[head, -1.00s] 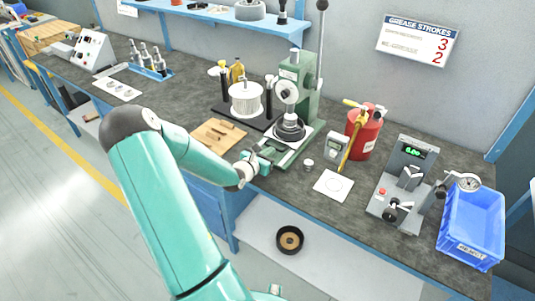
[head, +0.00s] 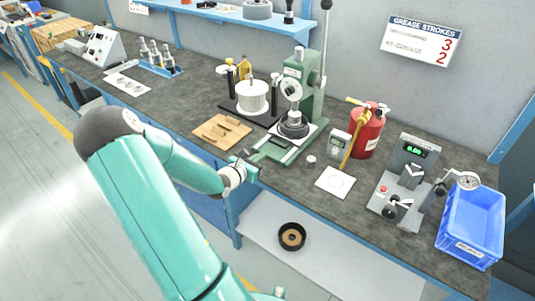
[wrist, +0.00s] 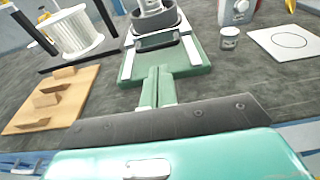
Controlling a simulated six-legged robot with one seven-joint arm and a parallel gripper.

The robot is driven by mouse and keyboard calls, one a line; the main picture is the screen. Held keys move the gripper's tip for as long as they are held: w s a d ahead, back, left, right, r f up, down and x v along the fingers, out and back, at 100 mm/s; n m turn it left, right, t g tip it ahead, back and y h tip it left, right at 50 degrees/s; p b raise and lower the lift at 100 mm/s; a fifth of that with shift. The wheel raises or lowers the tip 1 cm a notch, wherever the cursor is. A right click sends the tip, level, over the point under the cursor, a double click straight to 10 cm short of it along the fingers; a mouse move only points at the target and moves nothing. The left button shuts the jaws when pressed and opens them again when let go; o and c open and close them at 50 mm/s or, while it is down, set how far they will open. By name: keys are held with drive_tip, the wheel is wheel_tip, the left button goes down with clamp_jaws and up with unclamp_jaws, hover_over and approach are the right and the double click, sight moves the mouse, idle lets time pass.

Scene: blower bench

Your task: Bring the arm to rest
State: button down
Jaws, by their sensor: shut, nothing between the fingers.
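My arm reaches in from the bottom left of the head view, with its elbow bent at the left. My gripper (head: 246,168) is at the bench's front edge, just in front of the green arbor press (head: 308,90) and right of the wooden board (head: 222,131). In the wrist view my gripper (wrist: 158,72) shows two green fingers close together, with nothing between them. They point towards the press base (wrist: 190,62). The exact gap between fingers and base is hard to judge.
A white spool (head: 252,97) stands on a black plate left of the press. Right of it are a red canister (head: 368,135), a white card (head: 334,182), a grey gauge stand (head: 405,180) and a blue bin (head: 472,225). A black ring (head: 292,236) lies on the lower shelf.

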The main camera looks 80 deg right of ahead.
drive_tip(key=shift+v, duration=2.7)
drive_tip(key=shift+w, duration=0.1)
drive_tip(key=w+a+r+m+t+y, duration=0.1)
drive_tip(key=w+a+r+m+y, duration=0.25)
drive_tip(key=a, duration=0.45)
drive_tip(key=w+a+r+m+t+y, duration=0.2)
drive_tip(key=w+a+r+m, duration=0.25)
drive_tip(key=a, duration=0.45)
drive_tip(key=w+a+r+m+t+y, duration=0.1)
drive_tip(key=w+a+r+m+y, duration=0.1)
drive_tip(key=w+a+r+m, duration=0.45)
drive_tip(key=a+r+t+y, duration=0.3)
drive_tip(key=a+r+t, duration=0.1)
drive_tip(key=a, duration=0.9)
drive_tip(key=s+a+r+n+t+y, duration=0.1)
drive_tip(key=a+r+t+y, duration=0.2)
drive_tip(key=a, duration=1.1)
drive_tip(key=shift+a+r+t+y, duration=0.2)
drive_tip(key=shift+r+t+y, duration=0.3)
drive_tip(key=shift+r, duration=0.45)
drive_tip(key=shift+d, duration=0.2)
